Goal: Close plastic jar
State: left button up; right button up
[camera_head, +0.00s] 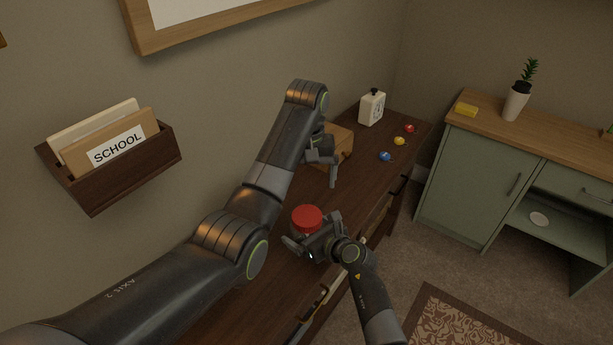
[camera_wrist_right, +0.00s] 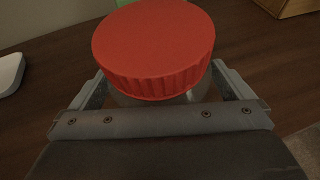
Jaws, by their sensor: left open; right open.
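The plastic jar is upright on the dark wooden cabinet top, with a red ribbed lid (camera_head: 307,217) over its mouth. In the right wrist view the red lid (camera_wrist_right: 153,45) fills the upper middle, and the clear jar body (camera_wrist_right: 160,98) shows just below it. I cannot tell whether the lid is screwed tight. My right gripper (camera_head: 314,236) is open, its fingers on either side of the jar below the lid; contact is unclear. My left gripper (camera_head: 324,168) is open and empty, above the cabinet beyond the jar, near a wooden box.
The wooden box (camera_head: 339,143) stands against the wall behind my left gripper. The cabinet's front edge lies right of the jar.

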jog(key=shift+s+d+r, duration=0.2)
jog(key=shift+s+d, duration=0.15)
jog(key=shift+s, duration=0.05)
jog(key=v, duration=1.6)
jog(key=shift+s+d, duration=0.1)
jog(key=shift+s, duration=0.05)
